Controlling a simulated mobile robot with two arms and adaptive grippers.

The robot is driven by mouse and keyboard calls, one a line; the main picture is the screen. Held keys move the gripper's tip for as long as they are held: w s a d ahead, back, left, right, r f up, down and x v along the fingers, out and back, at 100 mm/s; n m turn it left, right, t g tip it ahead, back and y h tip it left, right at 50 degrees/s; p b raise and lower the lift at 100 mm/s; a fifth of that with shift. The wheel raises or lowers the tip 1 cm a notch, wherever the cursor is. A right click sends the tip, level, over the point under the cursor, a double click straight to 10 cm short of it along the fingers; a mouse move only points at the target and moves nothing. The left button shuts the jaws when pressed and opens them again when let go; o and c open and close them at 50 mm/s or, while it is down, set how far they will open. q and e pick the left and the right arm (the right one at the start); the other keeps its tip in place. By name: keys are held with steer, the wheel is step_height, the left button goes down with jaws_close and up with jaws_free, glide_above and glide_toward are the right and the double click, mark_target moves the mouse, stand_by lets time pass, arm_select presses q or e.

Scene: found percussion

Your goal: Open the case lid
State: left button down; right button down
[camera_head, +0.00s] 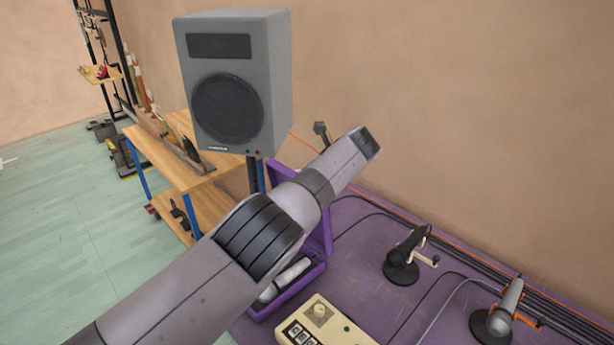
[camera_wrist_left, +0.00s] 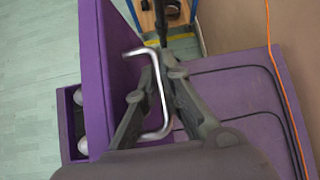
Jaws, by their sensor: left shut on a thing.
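The purple case (camera_head: 290,300) stands on the purple table, partly hidden behind my left arm. Its lid (camera_head: 328,215) is raised, standing roughly upright, and the inside of the case shows with light cylindrical things in it. In the left wrist view the lid (camera_wrist_left: 97,75) is a purple panel, with the case's open box to its left. A bent metal handle (camera_wrist_left: 163,112) shows beside the lid's outer face. My left gripper (camera_wrist_left: 158,75) is shut on this handle. In the head view the left fingers are not clearly visible. My right gripper is in neither view.
A cream box with buttons (camera_head: 325,325) sits in front of the case. Two small stands (camera_head: 402,270) (camera_head: 492,322) and cables are on the purple table to the right. A grey speaker (camera_head: 235,85) stands behind. A wooden shelf (camera_head: 185,170) is at left.

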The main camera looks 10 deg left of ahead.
arm_select(q)
steer(key=shift+f, duration=0.1)
steer(key=c, duration=2)
jaws_free()
steer(key=shift+s+d+r, duration=0.1)
steer(key=shift+r, duration=0.1)
steer(key=v, duration=1.1)
steer(key=shift+s+d+r, duration=0.15)
steer(key=shift+d, duration=0.1)
